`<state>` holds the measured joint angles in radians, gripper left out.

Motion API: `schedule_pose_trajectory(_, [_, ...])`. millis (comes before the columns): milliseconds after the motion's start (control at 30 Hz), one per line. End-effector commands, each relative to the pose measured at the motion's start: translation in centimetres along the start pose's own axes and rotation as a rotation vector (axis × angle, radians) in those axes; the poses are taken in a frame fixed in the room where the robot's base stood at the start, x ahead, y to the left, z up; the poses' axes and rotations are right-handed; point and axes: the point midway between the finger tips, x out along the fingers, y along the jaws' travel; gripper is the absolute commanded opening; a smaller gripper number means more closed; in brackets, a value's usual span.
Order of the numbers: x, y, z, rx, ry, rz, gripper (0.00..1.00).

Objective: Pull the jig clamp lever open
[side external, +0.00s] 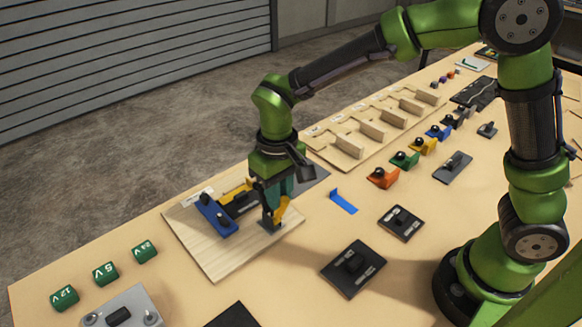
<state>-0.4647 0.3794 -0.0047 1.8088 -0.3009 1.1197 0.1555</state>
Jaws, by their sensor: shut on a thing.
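The jig stands on a light wooden board (213,262) at the left part of the table. It has a blue block (217,218) with a black knob, a dark middle part (242,204) and a yellow piece (234,190) behind. My gripper (272,222) points down over the right side of the board. It is shut on the clamp lever (281,209), whose yellow part shows beside the fingers. A dark base (269,225) sits under the fingertips. The fingers hide part of the lever, so its exact angle is hard to tell.
Green voltage blocks (105,273) and a grey box (125,310) lie front left. A blue bracket (343,201) and black panels (353,268) lie to the right. Coloured blocks (405,160) and wooden slots (372,130) stand behind.

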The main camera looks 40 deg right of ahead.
Motion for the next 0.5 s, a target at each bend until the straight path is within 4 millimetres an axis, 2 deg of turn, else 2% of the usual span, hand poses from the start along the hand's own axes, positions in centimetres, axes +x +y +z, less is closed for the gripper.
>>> schedule_pose_trajectory(200, [-0.46, -0.13, -1.34, -0.003, 0.009, -0.003, 0.04])
schedule_pose_trajectory(500, [-0.46, -0.13, -1.37, -0.003, 0.008, -0.003, 0.04])
